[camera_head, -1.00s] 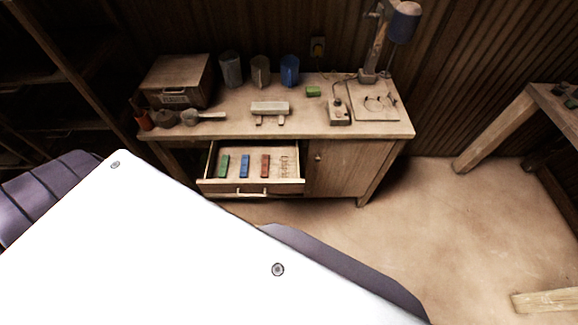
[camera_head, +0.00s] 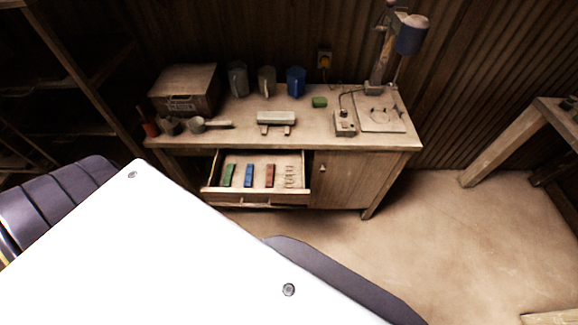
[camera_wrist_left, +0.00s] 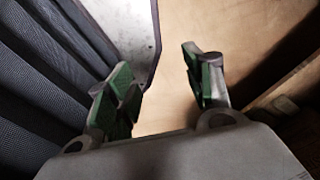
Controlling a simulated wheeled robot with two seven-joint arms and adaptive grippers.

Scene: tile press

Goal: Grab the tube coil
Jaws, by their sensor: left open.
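A pale, wavy coil-like piece (camera_head: 290,176), which looks like the tube coil, lies at the right end of the open drawer (camera_head: 225,196) in the head view. It is small there, and its details cannot be made out. My left gripper (camera_wrist_left: 162,72) shows only in the left wrist view. Its two green-padded fingers are apart with nothing between them, over bare tan floor. The coil is not in the left wrist view. My right gripper is in neither view.
Green (camera_head: 228,175), blue (camera_head: 248,175) and red (camera_head: 270,175) blocks lie beside the coil. The workbench (camera_head: 225,135) above carries cups, a wooden box (camera_head: 185,90), a lamp (camera_head: 411,36) and a board (camera_head: 395,125). Floor (camera_head: 450,240) to the right is clear.

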